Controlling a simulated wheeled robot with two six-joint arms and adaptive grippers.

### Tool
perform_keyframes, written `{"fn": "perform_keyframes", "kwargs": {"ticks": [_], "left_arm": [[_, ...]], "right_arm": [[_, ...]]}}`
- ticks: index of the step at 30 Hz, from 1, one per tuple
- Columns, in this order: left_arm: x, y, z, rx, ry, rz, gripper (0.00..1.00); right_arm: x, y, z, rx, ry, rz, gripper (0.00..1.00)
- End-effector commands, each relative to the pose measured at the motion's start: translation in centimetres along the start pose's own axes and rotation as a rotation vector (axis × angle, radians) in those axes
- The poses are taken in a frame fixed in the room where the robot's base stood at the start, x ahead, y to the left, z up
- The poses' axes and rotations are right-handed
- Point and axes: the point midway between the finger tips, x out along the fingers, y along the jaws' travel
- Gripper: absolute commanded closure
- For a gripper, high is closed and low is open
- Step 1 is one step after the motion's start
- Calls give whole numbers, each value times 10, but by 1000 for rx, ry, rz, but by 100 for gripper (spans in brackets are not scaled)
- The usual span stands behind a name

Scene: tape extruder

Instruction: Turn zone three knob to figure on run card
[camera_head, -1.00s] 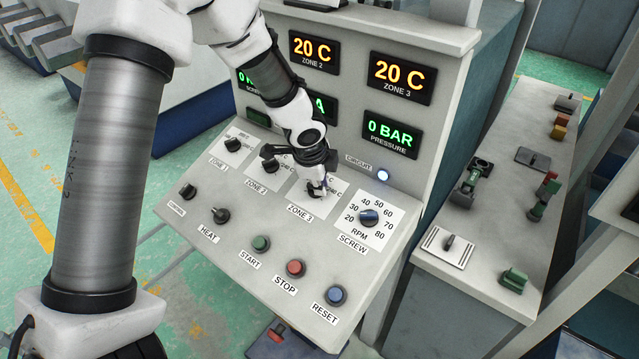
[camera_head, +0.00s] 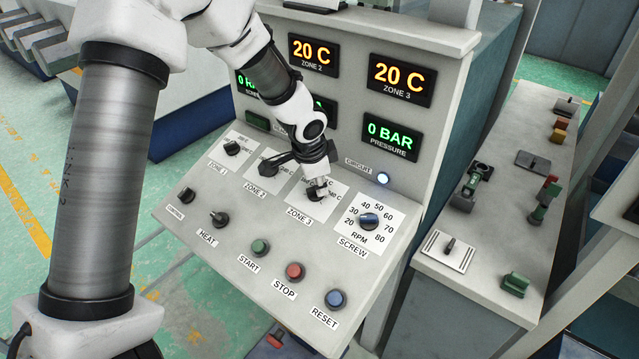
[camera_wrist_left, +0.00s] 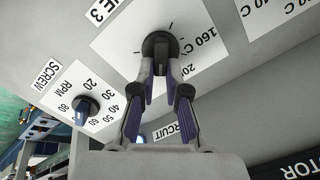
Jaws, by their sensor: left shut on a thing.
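The zone three knob (camera_wrist_left: 160,48) is black on a white dial plate with temperature figures, and it also shows in the head view (camera_head: 315,194). My left gripper (camera_wrist_left: 164,76) has its fingertips closed on the sides of this knob. In the head view my left gripper (camera_head: 318,186) covers part of the knob and its plate, so the pointer setting is hard to read there. The zone 3 display (camera_head: 402,80) reads 20 C. I cannot make out a run card. My right gripper does not show.
The blue screw knob (camera_head: 369,220) is right of zone three; the zone 2 knob (camera_head: 267,168) is left. Start (camera_head: 260,247), stop (camera_head: 295,271) and reset (camera_head: 335,298) buttons lie along the panel's front. A side bench (camera_head: 500,240) with loose parts stands right.

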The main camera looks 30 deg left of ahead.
Motion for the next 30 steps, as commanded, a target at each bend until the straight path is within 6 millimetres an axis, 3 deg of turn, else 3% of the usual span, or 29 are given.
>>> {"fn": "perform_keyframes", "kwargs": {"ticks": [7,8,9,10,20,23,30], "left_arm": [[4,4,3,-1,-9,10,100],[4,4,3,-1,-9,10,80],[4,4,3,-1,-9,10,65],[3,4,3,-1,-8,9,61],[-2,1,1,1,-3,3,61],[-15,0,0,-1,0,1,61],[-75,0,-1,-1,0,1,61]], "right_arm": [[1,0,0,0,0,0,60],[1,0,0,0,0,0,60],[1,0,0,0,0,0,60],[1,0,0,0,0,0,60],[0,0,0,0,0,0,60],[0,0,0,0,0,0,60],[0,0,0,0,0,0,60]]}}
